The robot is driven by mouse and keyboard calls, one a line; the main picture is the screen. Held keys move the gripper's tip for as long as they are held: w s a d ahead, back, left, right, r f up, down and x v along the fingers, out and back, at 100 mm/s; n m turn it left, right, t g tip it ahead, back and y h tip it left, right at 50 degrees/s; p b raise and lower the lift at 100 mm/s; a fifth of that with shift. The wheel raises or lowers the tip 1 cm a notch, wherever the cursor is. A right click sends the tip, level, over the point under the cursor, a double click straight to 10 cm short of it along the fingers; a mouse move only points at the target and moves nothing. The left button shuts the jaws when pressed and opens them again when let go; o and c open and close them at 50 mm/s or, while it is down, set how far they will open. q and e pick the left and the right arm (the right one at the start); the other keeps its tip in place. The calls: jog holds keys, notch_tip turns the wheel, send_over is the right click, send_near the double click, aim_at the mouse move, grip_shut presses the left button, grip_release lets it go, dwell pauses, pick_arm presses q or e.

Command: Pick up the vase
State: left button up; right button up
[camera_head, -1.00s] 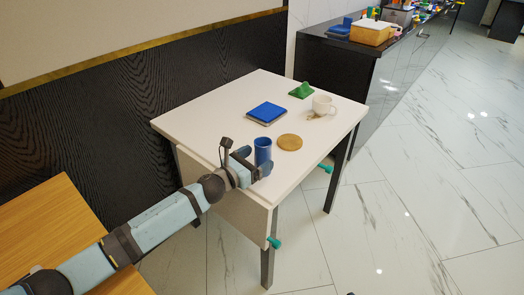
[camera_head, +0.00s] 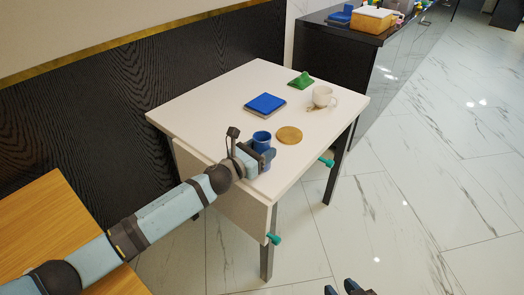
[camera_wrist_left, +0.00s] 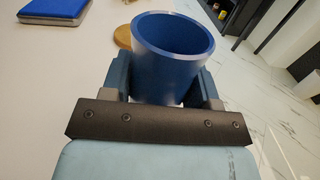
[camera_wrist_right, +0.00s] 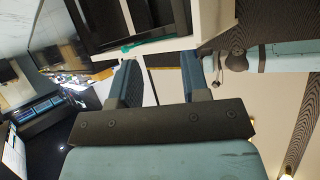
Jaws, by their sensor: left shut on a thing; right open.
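The vase is a blue open-topped cylinder (camera_head: 262,137) near the front left edge of the white table (camera_head: 205,110). It stands upright, and its rim fills the middle of the left wrist view (camera_wrist_left: 172,50). My left gripper (camera_head: 264,153) is shut on the vase, with one finger on each side of it. I cannot tell whether the vase's base touches the table. My right gripper (camera_wrist_right: 160,85) is open and empty, away from the table. Its fingertips show at the bottom of the head view (camera_head: 342,289).
On the table are a blue book-like block (camera_head: 265,103), a round tan disc (camera_head: 289,135), a green wedge-shaped thing (camera_head: 301,80) and a white cup (camera_head: 323,97). A dark counter (camera_head: 340,45) stands behind. A wooden surface (camera_head: 50,230) is at the left.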

pick_arm(q)
notch_tip(320, 180, up, 20)
jog(key=p, duration=0.5)
jog(key=shift+p, duration=0.4)
